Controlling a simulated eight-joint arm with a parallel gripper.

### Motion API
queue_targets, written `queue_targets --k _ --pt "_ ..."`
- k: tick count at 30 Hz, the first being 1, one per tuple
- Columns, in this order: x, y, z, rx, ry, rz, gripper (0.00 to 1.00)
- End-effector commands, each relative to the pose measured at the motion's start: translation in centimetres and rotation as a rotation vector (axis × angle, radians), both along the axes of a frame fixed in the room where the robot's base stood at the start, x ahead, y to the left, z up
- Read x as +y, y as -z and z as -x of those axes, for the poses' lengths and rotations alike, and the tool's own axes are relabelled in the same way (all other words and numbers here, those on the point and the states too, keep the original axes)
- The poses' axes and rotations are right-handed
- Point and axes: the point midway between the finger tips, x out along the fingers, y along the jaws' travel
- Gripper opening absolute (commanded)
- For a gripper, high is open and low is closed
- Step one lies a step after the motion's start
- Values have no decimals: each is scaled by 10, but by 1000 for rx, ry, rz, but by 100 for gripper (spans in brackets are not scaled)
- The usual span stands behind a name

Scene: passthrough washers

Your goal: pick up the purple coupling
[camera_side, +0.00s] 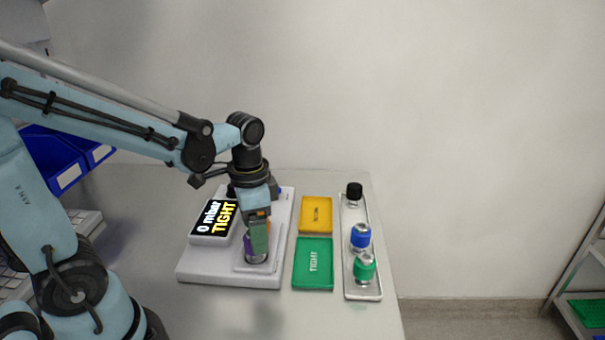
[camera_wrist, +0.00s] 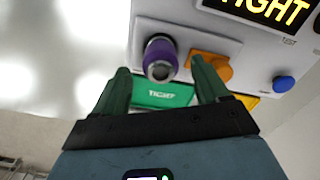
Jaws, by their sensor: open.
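The purple coupling (camera_wrist: 172,50) stands on the light grey test unit, its metal end facing the wrist camera. In the side view the purple coupling (camera_side: 248,246) is low on the unit, mostly hidden behind a green finger. My gripper (camera_side: 259,250) points down over it in that view. In the wrist view my gripper (camera_wrist: 160,66) is open, and the coupling appears in the gap between the two green fingers. No contact between fingers and coupling can be made out.
The test unit (camera_side: 205,272) has a display (camera_side: 215,216) reading "0 mbar TIGHT". An orange part (camera_wrist: 208,62) and blue knob (camera_wrist: 284,83) are near the coupling. To the right lie yellow (camera_side: 316,215) and green (camera_side: 313,263) trays and a clear tray (camera_side: 363,293) holding blue, green and black-topped pieces.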

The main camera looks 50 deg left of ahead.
Motion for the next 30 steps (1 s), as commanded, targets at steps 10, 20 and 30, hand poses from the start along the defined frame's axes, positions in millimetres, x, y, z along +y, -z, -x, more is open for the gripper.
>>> queue_targets --k 10,20,30 --pt "1 28 0 -1 0 0 74" --pt "1 28 1 -1 0 0 65" --pt "1 28 1 -1 0 0 13"
